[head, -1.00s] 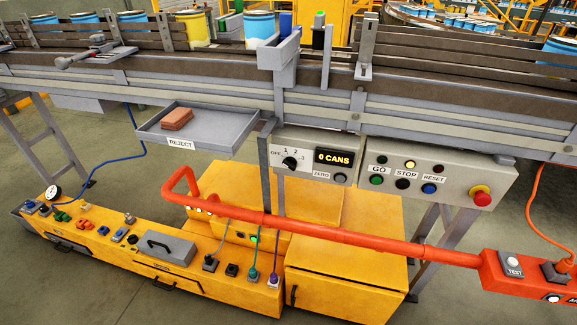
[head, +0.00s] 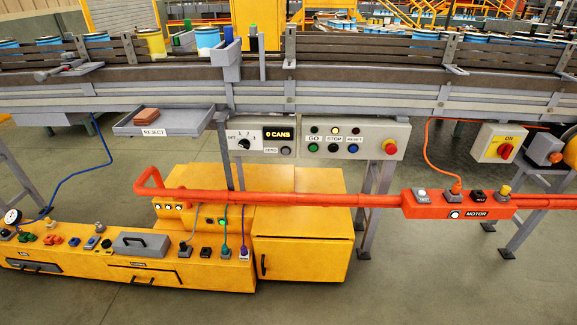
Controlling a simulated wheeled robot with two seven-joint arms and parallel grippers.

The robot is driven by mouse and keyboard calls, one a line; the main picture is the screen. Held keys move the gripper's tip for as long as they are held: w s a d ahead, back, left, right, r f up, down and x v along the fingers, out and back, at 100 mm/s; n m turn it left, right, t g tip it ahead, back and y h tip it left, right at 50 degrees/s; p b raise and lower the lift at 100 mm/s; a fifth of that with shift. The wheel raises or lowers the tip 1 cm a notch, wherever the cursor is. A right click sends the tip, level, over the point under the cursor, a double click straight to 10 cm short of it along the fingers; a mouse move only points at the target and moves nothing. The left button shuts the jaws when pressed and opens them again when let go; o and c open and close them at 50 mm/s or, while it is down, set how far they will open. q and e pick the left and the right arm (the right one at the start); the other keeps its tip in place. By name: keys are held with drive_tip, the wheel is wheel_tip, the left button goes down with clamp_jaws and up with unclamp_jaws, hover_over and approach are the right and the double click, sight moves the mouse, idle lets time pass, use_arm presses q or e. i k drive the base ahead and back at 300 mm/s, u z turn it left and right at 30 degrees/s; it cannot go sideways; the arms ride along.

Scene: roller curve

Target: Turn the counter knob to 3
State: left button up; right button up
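The counter knob (head: 243,143) is a black dial on a grey counter box (head: 257,151) under the conveyor, in the middle left of the head view. Marks including OFF sit around it, small and hard to read here. The knob's exact pointing is too small to tell. Beside it a dark display (head: 278,133) reads 0 CANS, with a ZERO button (head: 285,151) below it. Nothing touches the knob. Neither of my grippers is in view.
A GO/STOP/RESET panel (head: 375,140) with a red mushroom button (head: 390,147) adjoins the counter box. A reject tray (head: 178,127) hangs left. Below are an orange rail (head: 300,199), yellow cabinets (head: 300,232) and a MOTOR box (head: 440,206). Grey floor is open in front.

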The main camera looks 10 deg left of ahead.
sight(244, 142)
drive_tip(key=z, duration=0.05)
drive_tip(key=k, duration=0.3)
drive_tip(key=z, duration=1)
drive_tip(key=i, duration=1.45)
drive_tip(key=u, duration=0.7)
